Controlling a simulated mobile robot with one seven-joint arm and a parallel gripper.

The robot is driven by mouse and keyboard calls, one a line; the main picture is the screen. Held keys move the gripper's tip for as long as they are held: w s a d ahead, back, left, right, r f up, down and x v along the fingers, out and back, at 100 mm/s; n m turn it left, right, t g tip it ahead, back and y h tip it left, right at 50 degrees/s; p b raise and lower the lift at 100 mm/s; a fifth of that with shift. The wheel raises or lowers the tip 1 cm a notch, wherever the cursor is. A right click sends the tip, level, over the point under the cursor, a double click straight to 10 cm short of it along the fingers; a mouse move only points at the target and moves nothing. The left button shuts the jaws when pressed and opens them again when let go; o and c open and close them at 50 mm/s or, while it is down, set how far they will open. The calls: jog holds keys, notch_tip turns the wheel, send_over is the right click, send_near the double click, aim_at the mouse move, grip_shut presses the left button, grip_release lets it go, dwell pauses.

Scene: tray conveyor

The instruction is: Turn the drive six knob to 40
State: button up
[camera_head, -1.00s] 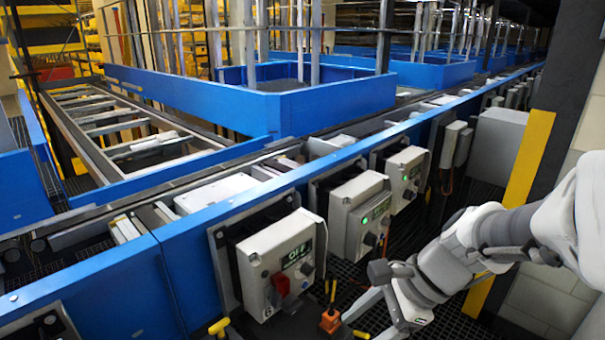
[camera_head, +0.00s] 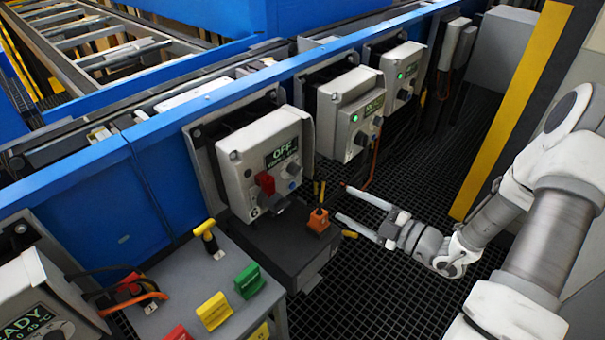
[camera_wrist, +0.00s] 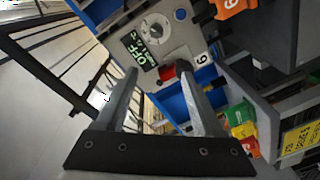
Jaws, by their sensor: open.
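The drive six box (camera_head: 262,160) is a grey box marked 6 on the blue conveyor side, with a display reading OFF and a red switch handle (camera_head: 266,183). Its knob (camera_head: 293,169) is small and round at the right of its face in the head view. In the wrist view the knob (camera_wrist: 157,25) shows as a pale dial with scale marks, near a blue button (camera_wrist: 181,14). My gripper (camera_head: 343,202) is open and empty, right of the box and apart from it, fingers pointing left. In the wrist view the knob lies beyond the fingertips (camera_wrist: 160,76).
A grey stand (camera_head: 185,280) holds yellow, red and green tags. Other drive boxes (camera_head: 350,112) line the conveyor. Dark grating floor lies open below.

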jog(key=d+f+m+t, duration=0.1)
jog(key=m, duration=0.2)
jog(key=b, duration=0.3)
send_near(299, 173)
jog(key=x, duration=0.9)
jog(key=shift+w+h, duration=0.2)
jog(key=shift+h, duration=0.1)
grip_shut()
